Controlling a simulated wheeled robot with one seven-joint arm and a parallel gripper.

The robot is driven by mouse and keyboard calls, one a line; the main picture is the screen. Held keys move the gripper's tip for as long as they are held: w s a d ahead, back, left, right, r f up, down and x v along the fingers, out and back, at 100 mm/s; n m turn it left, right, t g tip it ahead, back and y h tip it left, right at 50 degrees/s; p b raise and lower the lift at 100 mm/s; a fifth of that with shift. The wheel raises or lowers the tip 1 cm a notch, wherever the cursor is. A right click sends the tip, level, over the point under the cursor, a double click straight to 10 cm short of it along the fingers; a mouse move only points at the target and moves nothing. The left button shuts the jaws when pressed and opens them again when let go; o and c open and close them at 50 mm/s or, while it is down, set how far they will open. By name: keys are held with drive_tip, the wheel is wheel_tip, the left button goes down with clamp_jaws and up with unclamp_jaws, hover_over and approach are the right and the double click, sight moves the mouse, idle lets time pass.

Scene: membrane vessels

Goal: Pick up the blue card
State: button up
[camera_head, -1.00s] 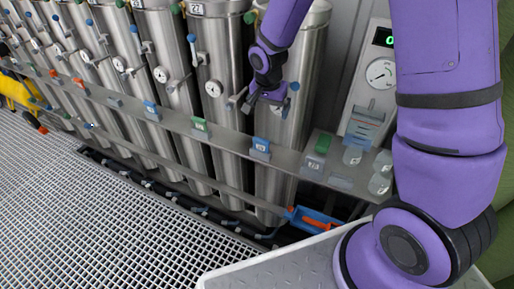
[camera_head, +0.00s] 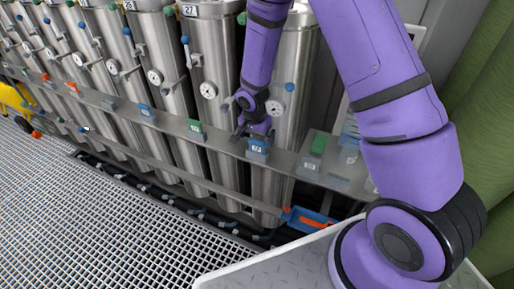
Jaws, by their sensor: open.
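A blue card (camera_head: 258,146) stands in a small grey holder on the narrow metal shelf, right of the middle. My gripper (camera_head: 250,136) is open, with its dark fingers just above and at the upper edge of this card. The fingers partly cover the card's top; whether they touch it I cannot tell. Another blue card (camera_head: 147,110) stands in a holder farther left along the same shelf.
The metal shelf (camera_head: 222,142) runs in front of several steel vessels with valve handles and gauges. A green card (camera_head: 195,126) stands left of my gripper, another green card (camera_head: 319,144) to its right. A blue tray (camera_head: 297,219) with an orange item lies lower down.

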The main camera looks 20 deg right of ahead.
sight(257, 141)
drive_tip(key=shift+w+d+f, duration=0.15)
drive_tip(key=shift+f, duration=0.65)
drive_tip(key=shift+w+d+f, duration=0.1)
drive_tip(key=shift+f, duration=0.75)
drive_tip(key=shift+w+d+f, duration=0.15)
drive_tip(key=shift+f, duration=0.65)
drive_tip(key=c, duration=1)
drive_tip(key=shift+r, duration=0.1)
drive_tip(key=shift+r, duration=0.4)
wheel_tip(257, 141, up, 3)
drive_tip(key=s+r, duration=0.1)
drive_tip(key=s, duration=1.5)
